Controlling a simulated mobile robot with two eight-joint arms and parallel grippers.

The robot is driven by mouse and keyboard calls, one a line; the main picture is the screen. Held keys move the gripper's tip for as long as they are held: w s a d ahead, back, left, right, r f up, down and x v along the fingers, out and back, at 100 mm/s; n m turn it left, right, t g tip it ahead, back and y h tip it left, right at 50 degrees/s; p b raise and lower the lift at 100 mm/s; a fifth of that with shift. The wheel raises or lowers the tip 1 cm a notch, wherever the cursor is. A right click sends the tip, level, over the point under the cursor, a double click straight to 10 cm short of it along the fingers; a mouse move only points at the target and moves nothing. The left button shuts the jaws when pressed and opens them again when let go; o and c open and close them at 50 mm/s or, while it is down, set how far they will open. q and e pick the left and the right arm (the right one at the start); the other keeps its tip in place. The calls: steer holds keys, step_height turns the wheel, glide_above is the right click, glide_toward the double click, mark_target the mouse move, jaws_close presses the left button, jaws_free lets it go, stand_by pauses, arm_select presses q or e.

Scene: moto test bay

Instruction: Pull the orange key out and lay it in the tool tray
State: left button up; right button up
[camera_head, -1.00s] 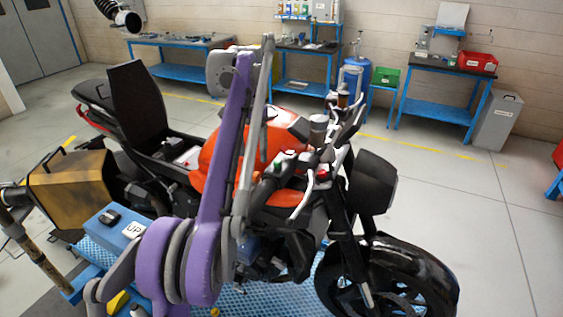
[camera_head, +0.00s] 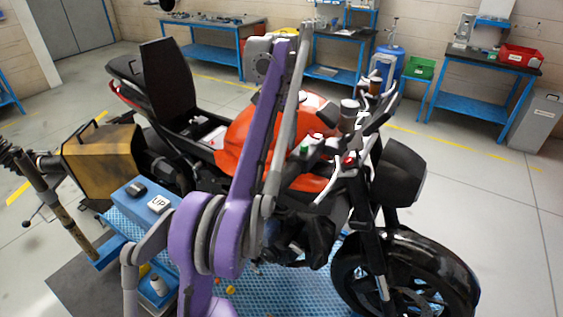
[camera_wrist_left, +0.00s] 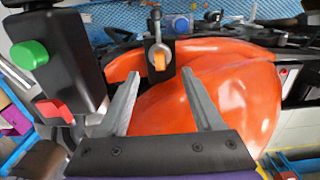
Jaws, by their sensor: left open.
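The orange key (camera_wrist_left: 159,61) shows in the left wrist view, upright in a dark holder with a round metal part, in front of the orange tank (camera_wrist_left: 235,85). My left gripper (camera_wrist_left: 161,76) is open, its two fingers on either side of the key's line and apart from it, with nothing between them. In the head view the key and my left gripper cannot be made out behind my purple arm. A blue tray (camera_head: 172,293) with small items, perhaps the tool tray, is at the lower left. My right gripper is not in view.
A black handlebar switch block (camera_wrist_left: 65,60) with green and red buttons stands close to the left finger. The motorcycle's headlamp (camera_head: 400,172) and front wheel are at the right. A blue box marked UP (camera_head: 145,207) and a brown case (camera_head: 100,165) are at the left.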

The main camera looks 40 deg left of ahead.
mark_target(281, 156)
arm_select(q)
steer(key=f, duration=0.1)
steer(key=f+b, duration=0.1)
steer(key=f, duration=0.1)
steer(key=f+b, duration=0.1)
steer(key=f, duration=0.1)
steer(key=shift+s+f, duration=0.15)
steer(key=shift+s, duration=0.1)
steer(key=shift+w+f, duration=0.2)
steer(key=shift+f, duration=0.25)
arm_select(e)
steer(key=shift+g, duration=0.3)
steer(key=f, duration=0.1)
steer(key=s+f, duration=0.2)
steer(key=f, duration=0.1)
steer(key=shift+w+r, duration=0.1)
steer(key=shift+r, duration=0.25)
arm_select(q)
jaws_close()
steer(key=shift+r+p, duration=0.2)
steer(key=shift+p, duration=0.15)
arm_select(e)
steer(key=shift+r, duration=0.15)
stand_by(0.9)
